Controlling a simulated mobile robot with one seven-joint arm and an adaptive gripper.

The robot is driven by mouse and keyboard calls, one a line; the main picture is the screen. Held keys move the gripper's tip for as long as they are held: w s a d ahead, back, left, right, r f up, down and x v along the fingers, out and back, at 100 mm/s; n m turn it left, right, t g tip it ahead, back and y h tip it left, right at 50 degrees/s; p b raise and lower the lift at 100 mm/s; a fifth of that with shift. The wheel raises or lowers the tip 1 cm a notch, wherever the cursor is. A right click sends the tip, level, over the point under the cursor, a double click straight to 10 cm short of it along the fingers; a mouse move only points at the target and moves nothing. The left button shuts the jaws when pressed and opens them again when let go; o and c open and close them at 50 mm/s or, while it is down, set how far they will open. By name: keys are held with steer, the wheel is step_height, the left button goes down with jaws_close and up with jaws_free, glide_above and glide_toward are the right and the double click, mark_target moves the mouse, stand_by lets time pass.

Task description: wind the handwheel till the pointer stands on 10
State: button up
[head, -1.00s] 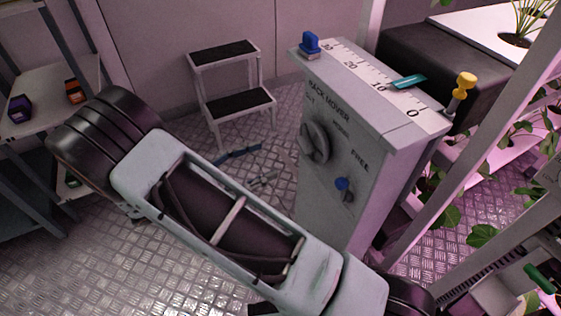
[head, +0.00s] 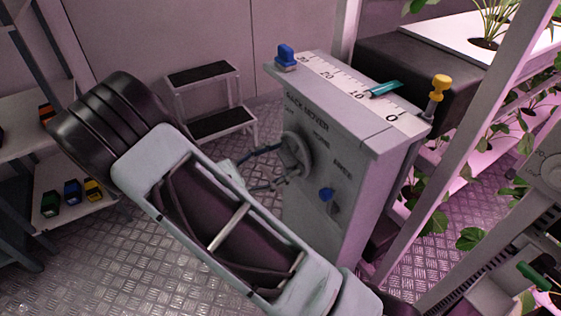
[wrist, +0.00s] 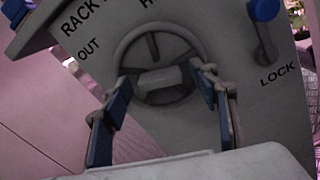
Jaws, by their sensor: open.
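The grey handwheel (head: 297,150) is on the front of the grey rack mover box; it also shows in the wrist view (wrist: 152,39). My gripper (head: 285,163) is open in front of the wheel. In the wrist view, its blue-padded fingers (wrist: 164,82) lie on either side of the hub; I cannot tell whether they touch the wheel. The teal pointer (head: 384,88) lies across the white scale (head: 343,83) on top, near the 10 mark on the side toward 0. The blue-knobbed lever (head: 327,194) points toward FREE; its knob also shows in the wrist view (wrist: 263,10).
A blue piece (head: 286,57) stands at the scale's high end and a yellow-topped pin (head: 438,88) at its zero end. A step stool (head: 212,100) stands behind my arm. Shelves with small coloured items (head: 72,192) are at left; plant racks (head: 470,180) are at right.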

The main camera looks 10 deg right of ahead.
steer(key=shift+d, duration=0.1)
steer(key=c, duration=1.2)
steer(key=shift+o, duration=0.2)
steer(key=shift+r+n+p, duration=0.15)
steer(key=shift+n+p, duration=0.15)
steer(key=shift+p, duration=0.25)
steer(key=n+p, duration=0.2)
steer(key=p, duration=0.1)
steer(key=shift+r+n+p, duration=0.15)
steer(key=shift+n+p, duration=0.2)
steer(key=shift+n, duration=0.05)
steer(key=n+p, duration=0.4)
steer(key=n, duration=0.1)
steer(key=shift+p, duration=0.4)
steer(key=n+p, duration=0.1)
steer(key=n, duration=0.1)
steer(key=n+p, duration=0.1)
steer(key=n, duration=0.1)
steer(key=n+p, duration=0.1)
steer(key=n, duration=0.1)
steer(key=shift+f+n, duration=0.25)
steer(key=shift+n, duration=0.05)
steer(key=shift+f+n+p, duration=0.1)
steer(key=shift+n+p, duration=0.95)
steer(key=shift+n, duration=2.25)
